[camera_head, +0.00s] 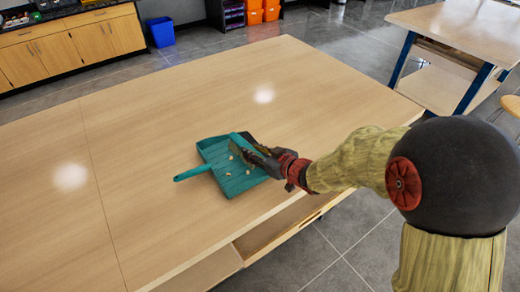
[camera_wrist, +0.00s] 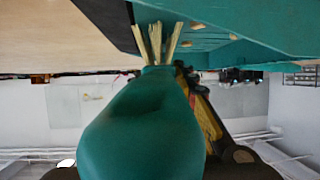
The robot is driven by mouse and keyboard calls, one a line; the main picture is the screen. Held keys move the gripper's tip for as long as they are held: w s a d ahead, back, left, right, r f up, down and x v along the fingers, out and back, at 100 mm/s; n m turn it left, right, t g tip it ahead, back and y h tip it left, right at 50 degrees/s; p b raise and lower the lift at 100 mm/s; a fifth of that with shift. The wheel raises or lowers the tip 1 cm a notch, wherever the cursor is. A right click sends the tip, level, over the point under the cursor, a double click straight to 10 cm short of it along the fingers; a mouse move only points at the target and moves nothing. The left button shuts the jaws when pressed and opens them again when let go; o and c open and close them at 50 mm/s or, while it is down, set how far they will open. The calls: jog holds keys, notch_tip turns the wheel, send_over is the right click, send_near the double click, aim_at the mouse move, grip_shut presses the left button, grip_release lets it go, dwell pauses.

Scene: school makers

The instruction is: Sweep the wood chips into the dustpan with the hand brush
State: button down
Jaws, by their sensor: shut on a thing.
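A teal dustpan (camera_head: 232,183) lies on the wooden table, its handle pointing left. Several small pale wood chips (camera_head: 229,174) lie on its floor; a few chips (camera_wrist: 196,27) also show on the teal pan in the wrist view. My gripper (camera_head: 262,158) is over the right part of the dustpan, shut on the teal hand brush (camera_head: 237,142). In the wrist view the brush's teal body (camera_wrist: 140,125) fills the middle, with pale bristles (camera_wrist: 157,42) at its end, close to the pan. Whether the bristles touch the pan I cannot tell. My gripper hides part of the pan's right side.
The wooden table (camera_head: 150,130) is clear around the dustpan, and I see no loose chips on it. Its front edge runs below the pan. Another table (camera_head: 470,25) stands at the upper right. A blue bin (camera_head: 161,32) and cabinets (camera_head: 70,50) stand at the back.

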jog(key=shift+s+a+r, duration=0.15)
jog(key=shift+s+a, duration=0.05)
jog(key=shift+a, duration=0.15)
jog(key=shift+w+d+r+p, duration=0.1)
jog(key=shift+r+p, duration=2)
jog(key=shift+r, duration=0.05)
jog(key=shift+r, duration=0.1)
notch_tip(320, 180, up, 5)
jog(key=p, duration=0.4)
jog(key=shift+p, duration=0.3)
